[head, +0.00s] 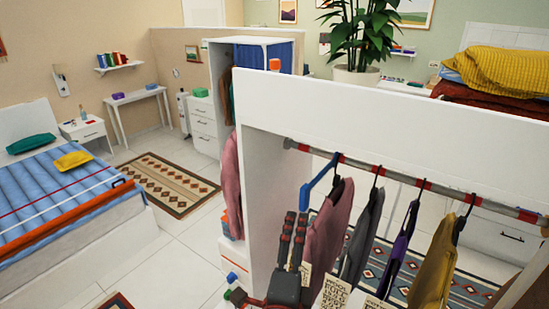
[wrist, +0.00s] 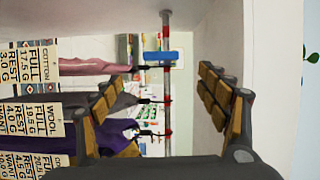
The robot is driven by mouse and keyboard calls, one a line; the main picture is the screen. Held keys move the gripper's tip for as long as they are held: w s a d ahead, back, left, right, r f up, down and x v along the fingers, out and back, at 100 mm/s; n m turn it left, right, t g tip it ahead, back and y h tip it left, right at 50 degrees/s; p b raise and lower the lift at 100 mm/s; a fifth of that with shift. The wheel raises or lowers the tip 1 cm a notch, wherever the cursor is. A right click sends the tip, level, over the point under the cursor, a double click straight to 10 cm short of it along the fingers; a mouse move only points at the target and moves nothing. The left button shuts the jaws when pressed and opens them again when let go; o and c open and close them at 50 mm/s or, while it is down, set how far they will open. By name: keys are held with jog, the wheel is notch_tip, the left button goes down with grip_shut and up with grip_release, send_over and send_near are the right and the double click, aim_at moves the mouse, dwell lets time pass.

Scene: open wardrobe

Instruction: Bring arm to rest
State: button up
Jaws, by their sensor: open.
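My gripper (head: 296,220) is in front of the open wardrobe (head: 254,180), at the left end of its rail, next to the pink garment. In the wrist view, the two padded fingers of my gripper (wrist: 162,85) stand wide apart. They are open, with nothing visibly held between them. Beyond the gap are the rail (wrist: 167,105), a blue hook-like piece (wrist: 160,57) and the hanging clothes. The blue piece (head: 319,181) is also at the rail in the head view, just above my fingers. Part of the pink garment's lower end is hidden behind my arm.
A pink garment (head: 328,230), a grey one (head: 362,240), a purple one (head: 398,250) and a mustard one (head: 433,265) hang from the rail, with paper tags low down. The wardrobe's white side panel stands left of my gripper. Open floor (head: 180,250) lies toward the bed (head: 70,190).

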jog(key=a+f+n+g+y, duration=0.2)
jog(key=a+f+n+y, duration=0.2)
jog(key=a+n, duration=0.15)
jog(key=a+f+n+g+y, duration=0.1)
jog(key=a+f+n+y, duration=0.25)
jog(key=a, duration=0.35)
jog(key=s+a+f+n+g+y, duration=0.4)
jog(key=s+a+n+g, duration=0.2)
jog(key=s+n, duration=0.3)
jog(key=s+d+f+n+g+h+b, duration=0.1)
jog(key=s+d+f+n+g, duration=0.15)
jog(key=d, duration=0.35)
jog(key=s+d+f+n+g+h+b, duration=0.1)
jog(key=s+d+n+g+h, duration=0.1)
jog(key=s+d+n, duration=0.3)
jog(key=d+r+m+t+h+b, duration=0.1)
jog(key=d+m+h, duration=0.1)
jog(key=d, duration=0.7)
jog(key=d+r+m+h+b, duration=0.1)
jog(key=d+r+m+h, duration=0.1)
jog(key=d, duration=0.8)
jog(key=shift+w+r+m+t+b, duration=0.25)
jog(key=shift+w+m+t+b, duration=0.1)
jog(key=shift+w+b, duration=0.1)
